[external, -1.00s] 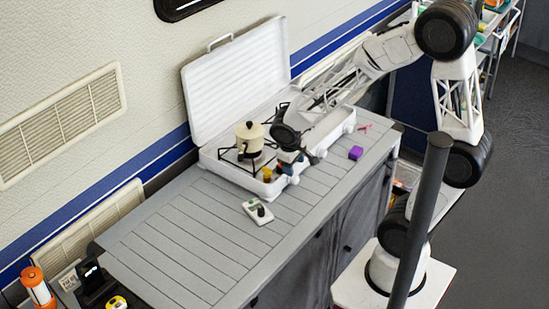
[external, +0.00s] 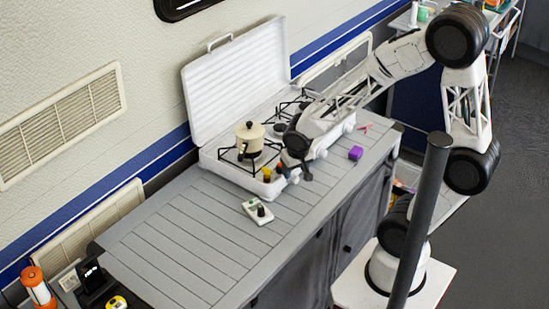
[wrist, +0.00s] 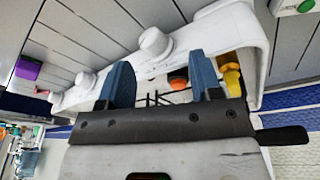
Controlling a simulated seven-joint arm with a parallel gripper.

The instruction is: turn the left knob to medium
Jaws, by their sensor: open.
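A white camping stove (external: 225,168) with its lid open stands on the grey counter. Its left knob (external: 267,179) is a small white knob at the left of the front face; its setting is too small to read. My gripper (external: 291,172) is by the front edge, right of that knob, partly hidden by my wrist. In the wrist view my gripper (wrist: 162,75) is open, with two blue fingers apart and nothing held. That view shows the front face with a white knob (wrist: 155,42) just beyond the fingers and another (wrist: 85,80) to its left.
A cream pot (external: 249,136) sits on the left burner. A yellow item (wrist: 230,75) and an orange-topped item (wrist: 178,80) stand near the stove's front edge, close to my fingers. A purple box (external: 355,153) and a white device (external: 258,211) lie on the counter. The counter's left part is clear.

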